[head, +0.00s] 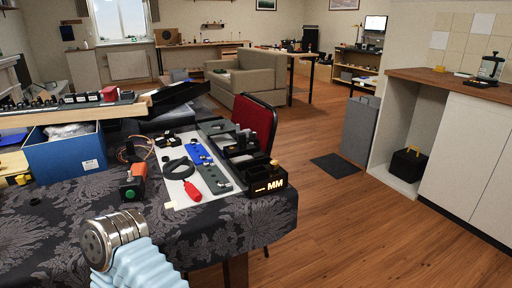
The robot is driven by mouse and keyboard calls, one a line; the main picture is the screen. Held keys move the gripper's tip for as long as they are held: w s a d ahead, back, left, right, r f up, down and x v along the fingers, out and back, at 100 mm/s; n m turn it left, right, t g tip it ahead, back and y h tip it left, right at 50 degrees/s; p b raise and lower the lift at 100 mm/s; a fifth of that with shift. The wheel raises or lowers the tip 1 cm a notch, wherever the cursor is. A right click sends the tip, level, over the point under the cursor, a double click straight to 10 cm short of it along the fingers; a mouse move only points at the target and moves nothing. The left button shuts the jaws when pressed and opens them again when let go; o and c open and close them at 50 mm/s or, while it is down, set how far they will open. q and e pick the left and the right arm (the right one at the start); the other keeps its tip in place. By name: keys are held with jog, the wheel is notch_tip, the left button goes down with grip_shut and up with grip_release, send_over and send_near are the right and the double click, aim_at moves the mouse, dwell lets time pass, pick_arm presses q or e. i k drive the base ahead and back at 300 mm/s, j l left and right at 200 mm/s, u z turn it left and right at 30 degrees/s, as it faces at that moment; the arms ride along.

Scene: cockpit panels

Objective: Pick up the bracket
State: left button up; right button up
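I cannot tell for certain which object is the bracket. Small parts lie on a white sheet on the cloth-covered table (50,228). They include a blue panel (198,153), a grey-green panel (213,180), a black ring (178,168) and a red-handled tool (192,190). Small black parts stand at the sheet's far left corner. A black tray (262,183) marked "MM" stands at the sheet's right. A silver joint with a pale blue sleeve, apparently part of my own arm, rises at the bottom left over the table's front. Neither gripper's fingers show.
An orange and black device with a green button (131,193) stands left of the sheet. A blue box (70,155) sits farther left, below a shelf of parts (75,104). A red chair (256,121) stands behind the table.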

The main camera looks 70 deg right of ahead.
aim_at(241, 138)
jog(key=z, duration=2.3)
jog(key=k+j+z, duration=0.15)
jog(key=k+z, duration=0.15)
jog(key=z, duration=0.15)
